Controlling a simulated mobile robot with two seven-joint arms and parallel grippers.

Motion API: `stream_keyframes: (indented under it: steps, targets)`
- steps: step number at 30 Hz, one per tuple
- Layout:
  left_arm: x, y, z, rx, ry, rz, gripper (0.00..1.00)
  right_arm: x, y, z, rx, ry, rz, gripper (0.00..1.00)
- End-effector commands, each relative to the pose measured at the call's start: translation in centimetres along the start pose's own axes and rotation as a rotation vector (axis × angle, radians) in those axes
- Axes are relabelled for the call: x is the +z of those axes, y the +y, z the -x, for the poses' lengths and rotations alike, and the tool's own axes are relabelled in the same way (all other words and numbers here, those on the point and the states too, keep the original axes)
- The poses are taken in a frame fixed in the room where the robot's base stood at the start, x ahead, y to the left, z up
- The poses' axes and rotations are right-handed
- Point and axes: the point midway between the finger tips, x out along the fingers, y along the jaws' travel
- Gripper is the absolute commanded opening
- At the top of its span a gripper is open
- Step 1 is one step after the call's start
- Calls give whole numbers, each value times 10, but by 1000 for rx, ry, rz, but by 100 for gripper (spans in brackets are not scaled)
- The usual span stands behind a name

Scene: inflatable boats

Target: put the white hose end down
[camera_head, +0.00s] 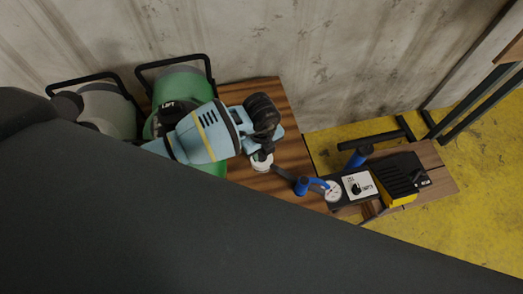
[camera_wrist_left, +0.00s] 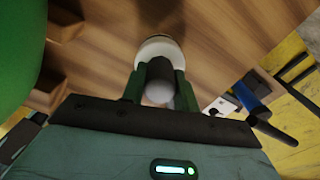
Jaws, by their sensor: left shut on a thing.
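My left gripper (camera_head: 262,146) is above the wooden table (camera_head: 295,160) in the head view, pointing down. It is shut on the white hose end (camera_head: 262,162), which shows as a pale round piece under the fingers. In the left wrist view the white hose end (camera_wrist_left: 160,47) lies between the two green fingers (camera_wrist_left: 158,88), with a grey cylindrical part nearest me. I cannot tell whether it touches the table top. A dark strip runs from it toward a blue fitting (camera_head: 311,186). My right gripper is not in view.
A round gauge (camera_head: 333,191), a labelled box (camera_head: 358,186) and a yellow-and-black item (camera_head: 394,182) stand to the right. A concrete wall (camera_head: 330,50) stands behind.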

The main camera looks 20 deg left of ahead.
Motion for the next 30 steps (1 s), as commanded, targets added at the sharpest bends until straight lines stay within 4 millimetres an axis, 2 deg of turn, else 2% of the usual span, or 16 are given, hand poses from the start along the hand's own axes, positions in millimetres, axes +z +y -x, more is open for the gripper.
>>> stream_keyframes:
  steps: [3, 4, 9, 20, 23, 30]
  targets:
    - [-1, 1, -3, 2, 1, 0, 0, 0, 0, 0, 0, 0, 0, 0]
    - [-1, 2, -3, 3, 1, 0, 32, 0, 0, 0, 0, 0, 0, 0]
    - [-1, 1, -2, 3, 1, 0, 52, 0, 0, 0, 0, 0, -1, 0]
    - [0, 1, 5, 1, 0, 0, 52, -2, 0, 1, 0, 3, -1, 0]
    - [0, 0, 18, -3, -2, -1, 52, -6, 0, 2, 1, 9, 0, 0]
    - [1, 0, 66, -4, -4, -1, 52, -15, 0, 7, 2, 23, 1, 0]
